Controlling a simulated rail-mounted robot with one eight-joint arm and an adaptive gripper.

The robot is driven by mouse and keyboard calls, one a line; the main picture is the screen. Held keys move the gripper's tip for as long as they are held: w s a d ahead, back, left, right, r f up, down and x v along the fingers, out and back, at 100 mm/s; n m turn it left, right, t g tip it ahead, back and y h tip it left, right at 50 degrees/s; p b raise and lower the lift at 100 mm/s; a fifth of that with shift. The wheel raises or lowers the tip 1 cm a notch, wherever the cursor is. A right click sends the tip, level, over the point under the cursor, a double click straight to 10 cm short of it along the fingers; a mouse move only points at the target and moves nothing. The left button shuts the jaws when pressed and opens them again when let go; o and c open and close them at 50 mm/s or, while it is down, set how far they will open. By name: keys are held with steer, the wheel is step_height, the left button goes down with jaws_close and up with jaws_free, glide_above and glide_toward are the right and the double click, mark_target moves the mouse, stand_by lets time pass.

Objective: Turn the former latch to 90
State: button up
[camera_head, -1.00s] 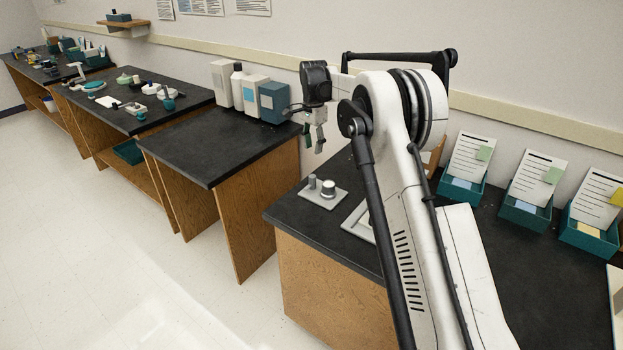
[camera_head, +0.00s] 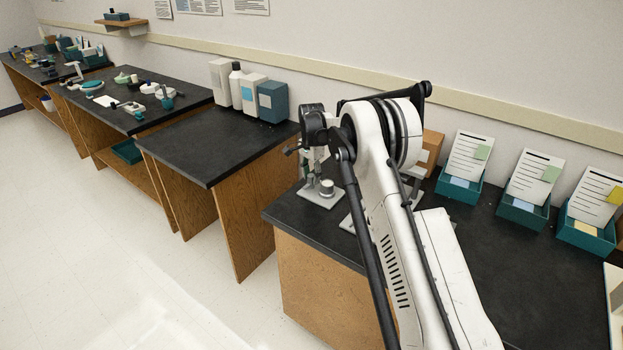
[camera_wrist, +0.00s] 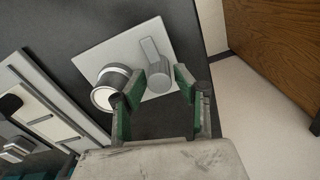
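A light grey plate (camera_wrist: 92,52) on the dark bench carries two fittings. One is a grey turning piece with a flat lever (camera_wrist: 156,63), which looks like the latch; its lever points up and slightly left. The other is a round silver-and-dark knob (camera_wrist: 112,84) to its left. My gripper (camera_wrist: 160,84) has green-padded fingers spread apart just at the near side of the latch, with nothing held between them. Contact cannot be told. In the head view my gripper (camera_head: 313,162) hangs low over the plate (camera_head: 318,201) and partly hides its fittings, including the round knob (camera_head: 327,186).
A pale framed panel (camera_wrist: 52,108) lies left of the plate in the wrist view. The bench edge and floor (camera_wrist: 245,115) are to the right. Teal boxes with cards (camera_head: 461,188) stand along the back right. White and teal containers (camera_head: 272,101) stand on the neighbouring bench.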

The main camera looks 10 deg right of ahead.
steer(key=shift+f, duration=0.5)
jaws_close()
